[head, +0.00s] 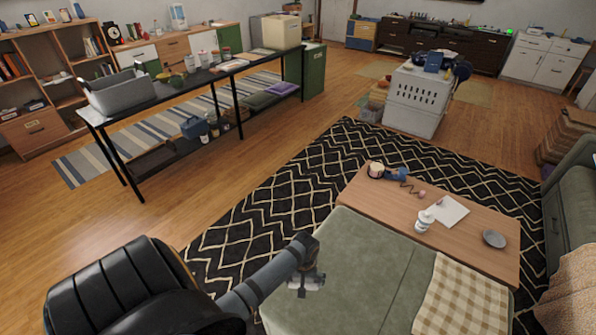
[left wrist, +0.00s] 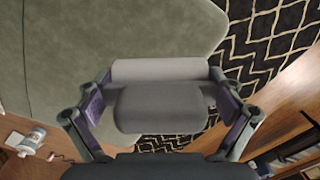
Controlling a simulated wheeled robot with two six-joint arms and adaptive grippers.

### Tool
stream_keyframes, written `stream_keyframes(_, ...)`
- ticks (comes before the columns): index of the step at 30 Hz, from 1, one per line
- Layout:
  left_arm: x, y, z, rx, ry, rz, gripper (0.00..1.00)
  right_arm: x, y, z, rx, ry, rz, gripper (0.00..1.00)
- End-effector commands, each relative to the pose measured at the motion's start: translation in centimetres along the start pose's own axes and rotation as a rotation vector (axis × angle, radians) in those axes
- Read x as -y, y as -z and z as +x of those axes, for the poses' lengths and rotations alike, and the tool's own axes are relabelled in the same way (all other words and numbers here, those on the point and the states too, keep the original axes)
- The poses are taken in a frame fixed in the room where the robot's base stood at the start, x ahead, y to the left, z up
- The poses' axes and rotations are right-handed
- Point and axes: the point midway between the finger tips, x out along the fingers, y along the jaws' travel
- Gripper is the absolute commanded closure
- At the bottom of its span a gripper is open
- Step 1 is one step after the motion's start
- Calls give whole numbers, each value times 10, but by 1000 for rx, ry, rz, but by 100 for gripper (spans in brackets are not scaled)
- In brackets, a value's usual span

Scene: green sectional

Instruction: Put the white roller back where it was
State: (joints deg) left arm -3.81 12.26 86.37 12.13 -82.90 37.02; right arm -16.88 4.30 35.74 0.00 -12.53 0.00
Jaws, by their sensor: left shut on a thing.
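My left gripper (head: 307,272) is out over the green sectional (head: 375,255) in the head view. In the left wrist view its two fingers (left wrist: 160,103) stand apart, shut on the white roller (left wrist: 160,70). The roller shows as a pale cylinder lying across between the fingers, with a darker grey rounded part (left wrist: 160,108) in front of it. In the head view the roller is small and mostly merges with the gripper. It appears held above the seat; the exact height is hard to tell. My right gripper is not in view.
A wooden coffee table (head: 465,258) beside the sectional holds a white bottle (head: 424,221), a paper sheet (head: 449,211) and a grey dish (head: 494,238). A checked blanket (head: 460,300) lies on the seat. A long black table (head: 235,66) stands beyond the patterned rug (head: 290,165).

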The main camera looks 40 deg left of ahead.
Motion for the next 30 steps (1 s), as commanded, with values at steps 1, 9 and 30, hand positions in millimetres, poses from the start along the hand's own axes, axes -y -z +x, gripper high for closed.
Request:
stream_keyframes(1, 23, -13, 29, -3, 5, 66, 46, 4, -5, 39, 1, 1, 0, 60)
stream_keyframes(9, 70, -92, 33, 0, 0, 437, 46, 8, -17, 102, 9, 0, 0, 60)
stream_keyframes(30, 45, -24, 70, -5, -5, 545, 46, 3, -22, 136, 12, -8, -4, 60)
